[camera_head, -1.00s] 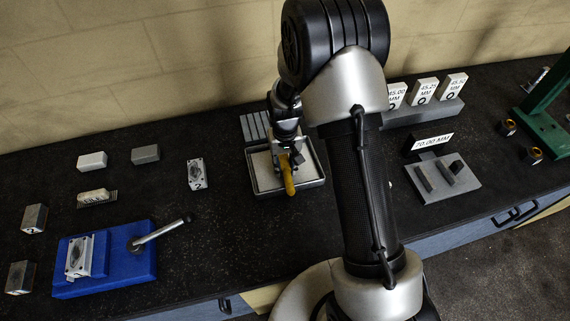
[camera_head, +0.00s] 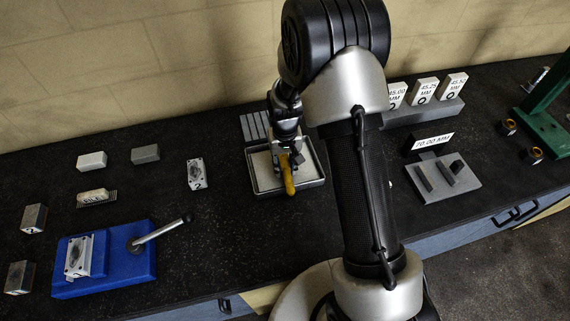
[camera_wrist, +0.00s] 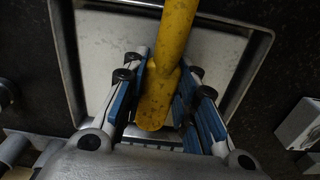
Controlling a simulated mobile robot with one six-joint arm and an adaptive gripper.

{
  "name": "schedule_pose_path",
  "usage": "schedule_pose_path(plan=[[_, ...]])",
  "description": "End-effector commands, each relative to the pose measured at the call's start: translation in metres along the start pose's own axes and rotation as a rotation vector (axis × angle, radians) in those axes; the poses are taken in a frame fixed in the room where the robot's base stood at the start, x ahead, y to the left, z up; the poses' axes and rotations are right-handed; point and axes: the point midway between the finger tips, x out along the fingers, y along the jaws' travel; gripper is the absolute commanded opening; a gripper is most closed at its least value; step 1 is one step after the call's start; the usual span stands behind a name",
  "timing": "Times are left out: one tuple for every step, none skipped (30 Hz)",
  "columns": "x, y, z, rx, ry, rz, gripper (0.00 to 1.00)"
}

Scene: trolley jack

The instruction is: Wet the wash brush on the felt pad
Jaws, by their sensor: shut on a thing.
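The wash brush shows as a yellow handle (camera_head: 288,175) in the head view, and it also shows large in the wrist view (camera_wrist: 167,65). My gripper (camera_head: 284,158) is shut on the handle, with a finger on each side of it in the wrist view (camera_wrist: 163,90). The brush is over the shallow grey tray (camera_head: 263,190). The pale felt pad (camera_head: 264,172) lies inside the tray and shows left of the handle in the wrist view (camera_wrist: 105,50). The brush's bristle end is hidden, so I cannot tell whether it touches the pad.
A grooved grey block (camera_head: 252,127) stands behind the tray. A blue fixture (camera_head: 130,264) with a lever is at the front left, with several metal blocks around it. A grey stand (camera_head: 460,188) and numbered tags (camera_head: 425,92) are to the right.

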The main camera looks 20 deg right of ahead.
Motion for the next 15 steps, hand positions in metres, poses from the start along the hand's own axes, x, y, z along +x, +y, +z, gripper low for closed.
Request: schedule_pose_path(plan=[[0.001, 0.0, 0.002, 0.0, -0.005, 0.0, 0.07], [0.0, 0.0, 0.002, 0.0, -0.005, 0.0, 0.07], [-0.001, 0.0, 0.002, 0.0, -0.005, 0.0, 0.07], [-0.003, 0.0, 0.002, 0.0, -0.005, 0.0, 0.07], [-0.005, 0.0, 0.002, 0.0, -0.004, 0.0, 0.07], [-0.008, 0.0, 0.002, 0.0, -0.004, 0.0, 0.07], [-0.011, 0.0, 0.001, 0.0, -0.004, 0.0, 0.07], [-0.013, 0.0, 0.001, 0.0, -0.003, 0.0, 0.07], [-0.017, 0.0, 0.001, 0.0, -0.003, 0.0, 0.07], [-0.02, 0.0, 0.001, 0.0, -0.002, 0.0, 0.07], [-0.022, 0.0, 0.001, 0.0, -0.002, 0.0, 0.07], [-0.026, 0.0, 0.001, 0.0, -0.001, 0.0, 0.07], [-0.028, 0.0, 0.001, 0.0, -0.001, 0.0, 0.07], [-0.031, 0.0, 0.001, 0.0, -0.001, 0.0, 0.07], [-0.034, 0.0, 0.0, 0.0, -0.001, 0.0, 0.07]])
